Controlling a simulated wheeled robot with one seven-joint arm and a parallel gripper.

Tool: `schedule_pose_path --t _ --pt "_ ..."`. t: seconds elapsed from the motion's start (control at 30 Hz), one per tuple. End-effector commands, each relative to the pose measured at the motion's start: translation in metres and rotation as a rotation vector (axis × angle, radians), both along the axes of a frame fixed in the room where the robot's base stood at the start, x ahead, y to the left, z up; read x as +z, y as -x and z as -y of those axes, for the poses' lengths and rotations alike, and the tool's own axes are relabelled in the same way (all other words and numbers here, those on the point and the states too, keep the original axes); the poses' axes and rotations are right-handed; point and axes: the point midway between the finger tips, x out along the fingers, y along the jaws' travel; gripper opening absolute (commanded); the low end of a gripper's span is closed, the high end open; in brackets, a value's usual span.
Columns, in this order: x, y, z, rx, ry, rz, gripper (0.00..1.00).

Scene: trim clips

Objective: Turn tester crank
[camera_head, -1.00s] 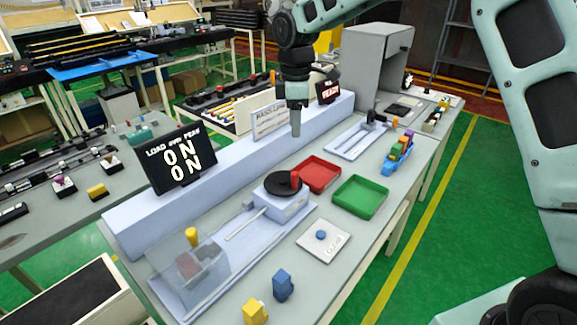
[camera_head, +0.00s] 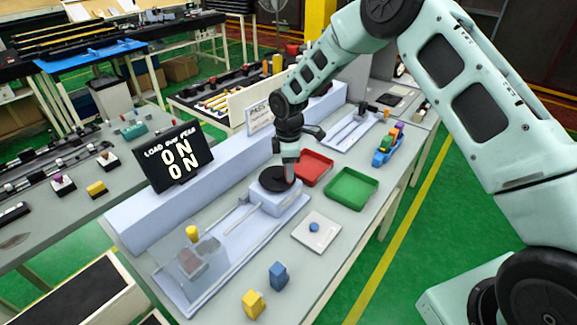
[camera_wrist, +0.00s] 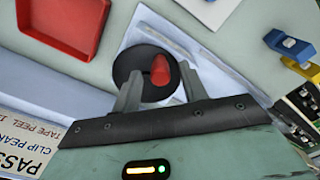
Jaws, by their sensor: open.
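The tester crank is a black disc (camera_head: 268,180) on a pale blue block (camera_head: 276,197) at the middle of the bench. Its red handle (camera_wrist: 160,70) shows in the wrist view, standing on the disc. My gripper (camera_wrist: 158,80) is open, with one finger on each side of the red handle; I cannot tell whether either finger touches it. In the head view my gripper (camera_head: 289,178) is over the disc and hides the handle.
A red tray (camera_head: 313,168) and a green tray (camera_head: 352,188) lie right of the crank. A white plate with a blue button (camera_head: 314,227) is in front. A clear guard (camera_head: 190,262) stands at the rail's left end. Blue (camera_head: 278,275) and yellow (camera_head: 253,304) clips lie at the front edge.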

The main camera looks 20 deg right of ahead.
Motion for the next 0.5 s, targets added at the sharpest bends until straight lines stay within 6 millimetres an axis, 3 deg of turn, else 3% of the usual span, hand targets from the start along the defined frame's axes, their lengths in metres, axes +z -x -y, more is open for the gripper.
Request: schedule_pose_path --t 0.2,0.47,0.5 --pt "-0.015 0.000 -0.001 0.000 -0.001 0.000 0.43" --pt "-0.017 0.000 -0.001 -0.001 -0.001 0.001 0.43" --pt "-0.017 0.000 -0.001 0.000 -0.001 0.001 0.37"
